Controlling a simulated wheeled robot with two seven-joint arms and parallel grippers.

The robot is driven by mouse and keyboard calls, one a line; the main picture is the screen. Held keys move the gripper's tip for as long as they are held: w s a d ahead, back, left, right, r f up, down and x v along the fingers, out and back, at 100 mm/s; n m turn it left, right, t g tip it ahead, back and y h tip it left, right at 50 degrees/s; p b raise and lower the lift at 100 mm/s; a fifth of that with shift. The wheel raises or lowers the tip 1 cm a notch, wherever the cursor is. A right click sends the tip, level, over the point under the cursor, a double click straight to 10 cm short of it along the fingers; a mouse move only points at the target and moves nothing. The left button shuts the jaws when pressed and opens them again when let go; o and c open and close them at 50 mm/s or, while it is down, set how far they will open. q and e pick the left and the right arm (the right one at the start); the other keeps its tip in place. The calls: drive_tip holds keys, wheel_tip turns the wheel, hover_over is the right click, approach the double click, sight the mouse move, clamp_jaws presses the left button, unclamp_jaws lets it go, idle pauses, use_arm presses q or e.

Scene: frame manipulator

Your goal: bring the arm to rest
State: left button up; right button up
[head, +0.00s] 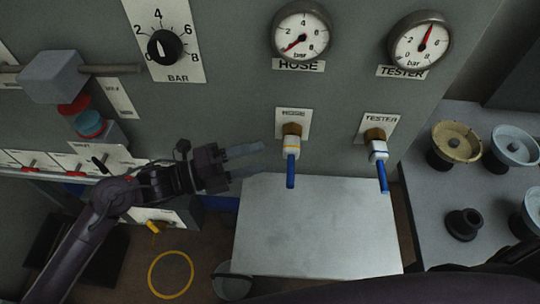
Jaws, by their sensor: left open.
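My left arm comes in from the lower left. My left gripper (246,162) is open and empty, its two grey fingers pointing right. It is in front of the grey panel, left of the hose valve (291,146) with its blue handle hanging straight down. A gap shows between the fingertips and that handle. Part of a dark arm link of mine crosses the lower right corner. My right gripper does not show.
A pale plate (318,232) lies below the valves. The tester valve (377,150) has a blue handle hanging down, slightly tilted. The hose gauge (302,31), tester gauge (420,40) and pressure knob (165,47) sit above. Several round parts stand on a right-hand bench (440,210).

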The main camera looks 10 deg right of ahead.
use_arm(q)
drive_tip(key=shift+a, duration=0.6)
